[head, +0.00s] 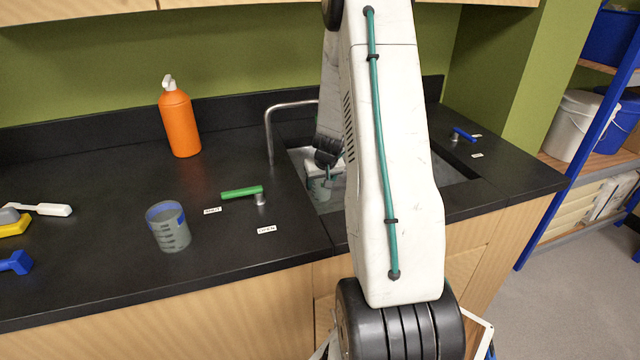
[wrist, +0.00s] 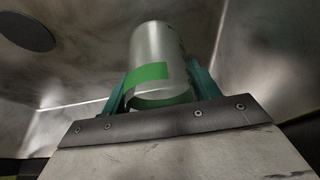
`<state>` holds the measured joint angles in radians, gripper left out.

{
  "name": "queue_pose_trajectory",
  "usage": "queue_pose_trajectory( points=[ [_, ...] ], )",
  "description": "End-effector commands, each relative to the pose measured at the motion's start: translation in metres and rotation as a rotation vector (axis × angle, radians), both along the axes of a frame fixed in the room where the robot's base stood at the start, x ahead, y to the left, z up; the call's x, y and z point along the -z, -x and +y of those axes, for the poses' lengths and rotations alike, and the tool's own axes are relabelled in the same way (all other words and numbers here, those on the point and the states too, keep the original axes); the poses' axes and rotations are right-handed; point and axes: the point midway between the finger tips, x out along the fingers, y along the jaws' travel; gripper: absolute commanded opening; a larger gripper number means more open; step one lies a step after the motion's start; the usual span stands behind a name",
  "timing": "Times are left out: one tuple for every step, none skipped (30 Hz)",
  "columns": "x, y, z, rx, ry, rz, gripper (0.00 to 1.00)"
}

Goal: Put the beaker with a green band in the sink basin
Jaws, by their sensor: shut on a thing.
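The beaker with a green band (wrist: 155,62) is between the two teal fingers of my gripper (wrist: 160,88) in the wrist view, and the fingers are shut on it. Its green band faces the camera. In the head view, my gripper (head: 326,172) is down inside the sink basin (head: 452,172), with the beaker (head: 318,188) partly visible below it. My arm hides much of the basin. Whether the beaker touches the basin floor, I cannot tell.
A blue-banded beaker (head: 168,228) stands on the black counter (head: 110,270). A green-handled tap lever (head: 243,192) and a curved faucet (head: 270,125) are left of the basin. An orange bottle (head: 179,120) stands behind. A blue lever (head: 464,135) is at right.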

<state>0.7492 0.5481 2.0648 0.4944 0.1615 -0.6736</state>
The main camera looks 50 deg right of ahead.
Motion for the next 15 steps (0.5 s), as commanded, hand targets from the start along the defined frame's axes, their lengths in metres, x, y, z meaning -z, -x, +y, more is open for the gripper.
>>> queue_pose_trajectory(
  points=[
    [0.0, -0.006, -0.003, -0.002, 0.001, 0.0, 0.34],
    [0.0, -0.009, -0.005, -0.002, 0.001, 0.0, 0.34],
    [0.006, -0.008, -0.004, 0.001, -0.002, 0.003, 0.34],
    [0.008, -0.007, -0.004, 0.001, -0.002, 0.003, 0.34],
    [0.01, -0.008, -0.004, 0.002, -0.002, 0.002, 0.34],
    [0.011, -0.008, -0.005, 0.0, 0.0, 0.001, 0.34],
    [0.012, -0.008, -0.005, 0.001, 0.0, 0.001, 0.34],
    [0.012, -0.008, -0.005, 0.001, 0.0, 0.001, 0.34],
    [0.012, -0.008, -0.005, 0.001, 0.0, 0.0, 0.34],
    [0.012, -0.008, -0.005, 0.001, 0.0, 0.0, 0.34],
    [0.012, -0.008, -0.005, 0.001, 0.0, 0.0, 0.34],
    [0.012, -0.008, -0.005, 0.001, 0.0, 0.0, 0.34],
    [0.012, -0.008, -0.005, 0.001, 0.0, 0.0, 0.34],
    [0.012, -0.008, -0.005, 0.001, 0.0, 0.0, 0.34],
    [0.013, -0.008, -0.005, 0.001, 0.0, 0.001, 0.34]
  ],
)
